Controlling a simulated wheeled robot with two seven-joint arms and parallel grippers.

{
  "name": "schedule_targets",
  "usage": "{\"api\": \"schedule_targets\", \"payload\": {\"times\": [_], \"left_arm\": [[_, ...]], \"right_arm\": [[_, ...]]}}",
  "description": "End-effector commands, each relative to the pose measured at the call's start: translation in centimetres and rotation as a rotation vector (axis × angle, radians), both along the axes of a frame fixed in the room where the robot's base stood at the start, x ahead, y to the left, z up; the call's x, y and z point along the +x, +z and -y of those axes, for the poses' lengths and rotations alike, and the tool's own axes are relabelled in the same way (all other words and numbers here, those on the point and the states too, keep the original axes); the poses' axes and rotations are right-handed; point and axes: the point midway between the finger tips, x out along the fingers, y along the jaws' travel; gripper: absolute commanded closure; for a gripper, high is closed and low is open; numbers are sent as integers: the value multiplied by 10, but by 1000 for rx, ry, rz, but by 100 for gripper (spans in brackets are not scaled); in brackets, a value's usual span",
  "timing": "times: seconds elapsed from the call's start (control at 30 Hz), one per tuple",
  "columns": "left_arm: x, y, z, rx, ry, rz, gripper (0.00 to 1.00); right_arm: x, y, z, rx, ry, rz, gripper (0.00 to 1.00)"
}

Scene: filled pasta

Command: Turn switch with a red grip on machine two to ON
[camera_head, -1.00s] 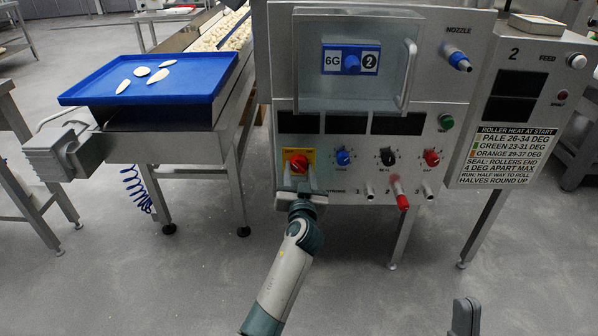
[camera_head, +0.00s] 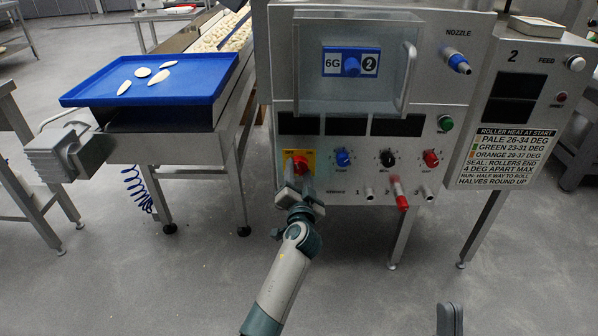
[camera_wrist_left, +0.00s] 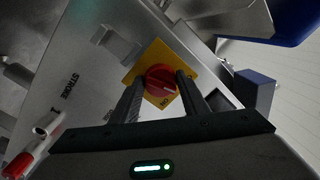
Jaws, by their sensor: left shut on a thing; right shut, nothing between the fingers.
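The switch with a red grip (camera_head: 300,161) sits on a yellow plate (camera_wrist_left: 143,67) at the lower left of the machine's front panel. In the left wrist view the red grip (camera_wrist_left: 159,76) lies between my two finger ends. My left gripper (camera_head: 301,172) is shut on it, with the wrist rolled, so the panel looks tilted in the wrist view. Lettering that looks like ON shows at the plate's lower corner there. My right gripper (camera_head: 450,319) is shut and empty at the bottom edge, away from the panel.
Blue (camera_head: 343,158), black (camera_head: 387,159) and red (camera_head: 431,158) knobs line the panel to the right. A guard handle (camera_head: 407,80) juts out above. A blue tray (camera_head: 200,88) stands left. The floor in front is clear.

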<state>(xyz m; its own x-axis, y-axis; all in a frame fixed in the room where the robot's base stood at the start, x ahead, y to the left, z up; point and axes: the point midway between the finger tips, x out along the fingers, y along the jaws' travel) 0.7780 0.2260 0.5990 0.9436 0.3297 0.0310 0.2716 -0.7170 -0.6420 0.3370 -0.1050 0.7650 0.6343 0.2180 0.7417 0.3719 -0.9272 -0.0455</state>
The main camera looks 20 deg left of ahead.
Motion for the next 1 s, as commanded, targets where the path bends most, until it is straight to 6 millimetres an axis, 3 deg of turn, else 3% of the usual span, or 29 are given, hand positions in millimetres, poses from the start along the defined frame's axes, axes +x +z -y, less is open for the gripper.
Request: {"api": "schedule_targets", "payload": {"times": [0.47, 0.7, 1.0], "left_arm": [[0, 2, -2, 438, -1, -126, 81], [-1, 3, -2, 657, -1, -188, 81], [-1, 4, -2, 894, -1, -257, 81]], "right_arm": [[-1, -25, -15, -49, 29, -168, 100], [-6, -52, -29, -85, 60, -308, 100], [23, -94, -28, -171, 54, -555, 100]]}}
